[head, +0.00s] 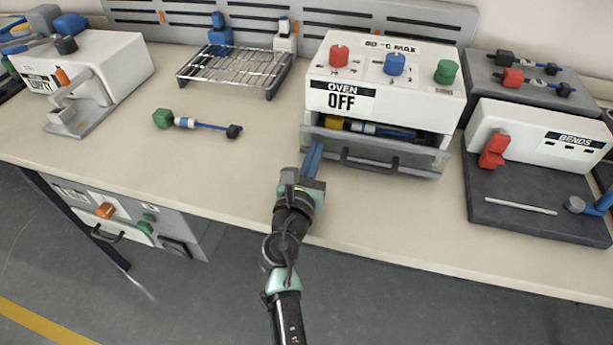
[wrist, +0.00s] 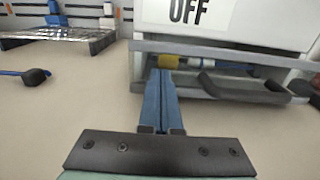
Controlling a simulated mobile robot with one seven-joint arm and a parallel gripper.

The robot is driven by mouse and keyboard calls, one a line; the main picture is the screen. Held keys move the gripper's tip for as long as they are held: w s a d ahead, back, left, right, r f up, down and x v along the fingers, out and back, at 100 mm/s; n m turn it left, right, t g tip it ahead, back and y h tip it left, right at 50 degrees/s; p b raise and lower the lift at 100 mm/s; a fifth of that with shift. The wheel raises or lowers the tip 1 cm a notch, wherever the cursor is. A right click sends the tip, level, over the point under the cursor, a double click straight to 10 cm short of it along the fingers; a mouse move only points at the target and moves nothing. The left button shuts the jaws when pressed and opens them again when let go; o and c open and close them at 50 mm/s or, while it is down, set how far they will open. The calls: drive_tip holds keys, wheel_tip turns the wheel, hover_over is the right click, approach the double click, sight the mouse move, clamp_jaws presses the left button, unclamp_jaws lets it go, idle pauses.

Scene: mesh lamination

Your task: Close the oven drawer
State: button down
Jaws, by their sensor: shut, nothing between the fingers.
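The oven (head: 385,85) is a white box with red, blue and green knobs and an "OVEN OFF" label, at the back right of the bench. Its grey drawer (head: 425,160) stands partly out, with a dark bar handle (head: 370,163) on its front. Inside the drawer lies a part (head: 372,129) with a yellow end and a blue rod. My gripper (head: 314,150) is shut and empty, its blue fingers at the left part of the drawer front. In the wrist view the fingertips (wrist: 161,75) overlap the drawer front (wrist: 190,68), left of the handle (wrist: 250,90); I cannot tell whether they touch.
A loose part (head: 197,123) with green and black ends lies on the bench to the left. A wire rack (head: 235,67) stands behind it. A white bending station (head: 540,140) on a dark base is close on the right. The bench (head: 240,180) left of my gripper is clear.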

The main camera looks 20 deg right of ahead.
sight(320, 138)
drive_tip(key=b+x, duration=0.1)
drive_tip(key=x, duration=0.3)
drive_tip(key=shift+r, duration=0.25)
drive_tip(key=shift+d+r, duration=0.1)
